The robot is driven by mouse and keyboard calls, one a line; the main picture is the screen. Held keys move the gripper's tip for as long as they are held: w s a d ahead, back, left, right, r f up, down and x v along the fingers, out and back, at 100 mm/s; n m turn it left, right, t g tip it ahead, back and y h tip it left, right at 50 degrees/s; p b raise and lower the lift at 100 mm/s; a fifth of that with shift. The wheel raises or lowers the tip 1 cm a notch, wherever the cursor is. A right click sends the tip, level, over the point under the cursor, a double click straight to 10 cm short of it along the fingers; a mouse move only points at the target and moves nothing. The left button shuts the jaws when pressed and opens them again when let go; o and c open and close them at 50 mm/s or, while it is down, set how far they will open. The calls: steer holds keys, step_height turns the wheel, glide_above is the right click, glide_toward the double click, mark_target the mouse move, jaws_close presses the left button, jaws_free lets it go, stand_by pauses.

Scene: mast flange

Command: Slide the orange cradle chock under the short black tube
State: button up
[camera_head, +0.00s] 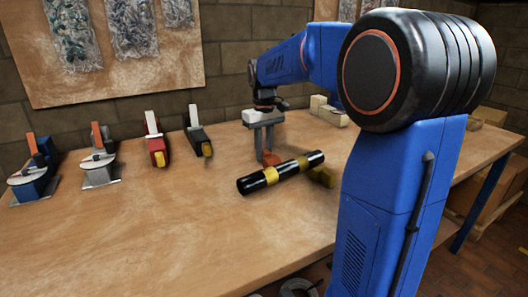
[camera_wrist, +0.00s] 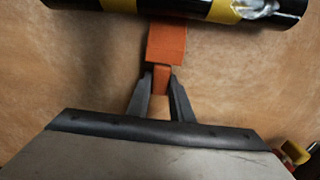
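The short black tube (camera_head: 285,172) with yellow bands lies across the middle of the table, and part of it spans the top of the wrist view (camera_wrist: 175,6). The orange cradle chock (camera_head: 270,158) is on the near-wall side of the tube. In the wrist view the chock (camera_wrist: 167,42) has its block end close to the tube's edge; I cannot tell whether they touch. My gripper (camera_wrist: 162,80) points down at the table with its two fingers closed on the chock's narrow orange tab. In the head view my gripper (camera_head: 265,145) stands behind the tube.
Red (camera_head: 156,145) and black (camera_head: 200,140) clamp-like tools and two base-mounted tools (camera_head: 98,165) stand to the left. Pale wood blocks (camera_head: 330,112) lie at the back. The table front left is clear.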

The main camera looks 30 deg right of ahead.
jaws_close()
steer(key=shift+s, duration=0.15)
steer(key=o, duration=0.7)
jaws_free()
steer(key=shift+c, duration=0.2)
step_height(320, 180, up, 18)
steer(key=shift+f, duration=0.25)
